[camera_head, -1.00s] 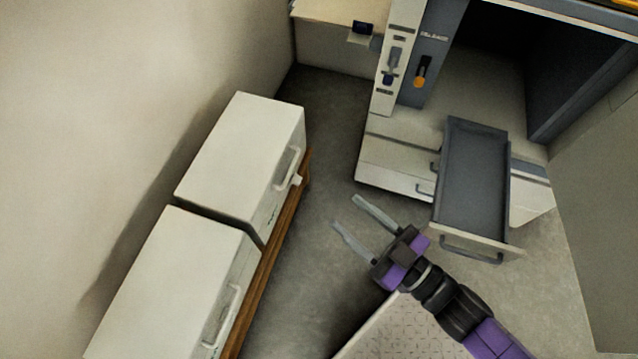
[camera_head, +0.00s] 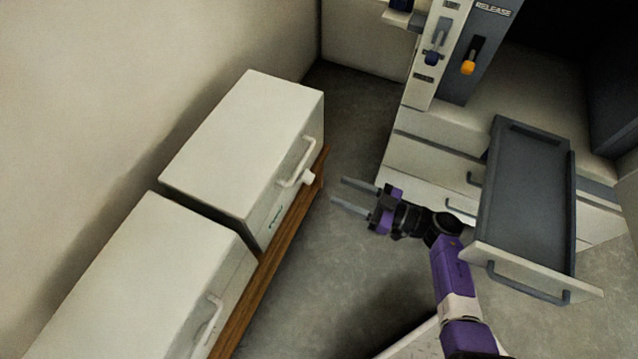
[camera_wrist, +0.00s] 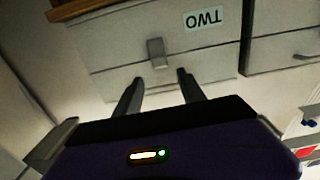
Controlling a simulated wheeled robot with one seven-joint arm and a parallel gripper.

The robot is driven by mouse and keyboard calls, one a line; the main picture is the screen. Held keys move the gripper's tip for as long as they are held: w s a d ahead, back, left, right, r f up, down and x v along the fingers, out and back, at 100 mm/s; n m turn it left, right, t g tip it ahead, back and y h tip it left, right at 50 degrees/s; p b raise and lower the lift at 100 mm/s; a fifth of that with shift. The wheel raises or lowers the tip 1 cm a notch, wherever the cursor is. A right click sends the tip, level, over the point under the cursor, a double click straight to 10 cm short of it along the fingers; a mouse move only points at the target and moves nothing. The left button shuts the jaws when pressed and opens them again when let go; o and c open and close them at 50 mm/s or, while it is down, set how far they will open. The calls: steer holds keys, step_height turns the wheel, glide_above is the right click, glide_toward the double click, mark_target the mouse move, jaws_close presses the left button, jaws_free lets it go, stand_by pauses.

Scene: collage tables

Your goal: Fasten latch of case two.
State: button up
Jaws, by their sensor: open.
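Case two is the farther white case (camera_head: 245,135) on the wooden bench, closed, with a pale bar handle (camera_head: 297,162) on its front.
Another white case (camera_head: 130,275) stands nearer on the same wooden bench (camera_head: 262,285). At right, an open grey drawer (camera_head: 525,200) juts from a cabinet with an orange-knobbed lever (camera_head: 468,67). Grey floor (camera_head: 350,120) lies clear between bench and cabinet.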

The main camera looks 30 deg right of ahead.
mark_target(304, 180)
steer(key=b+x, duration=0.2)
steer(key=x, duration=0.5)
steer(key=shift+w+a, duration=0.2)
steer(key=shift+w, duration=0.15)
steer(key=shift+f, duration=0.1)
steer(key=shift+c, duration=0.2)
jaws_close()
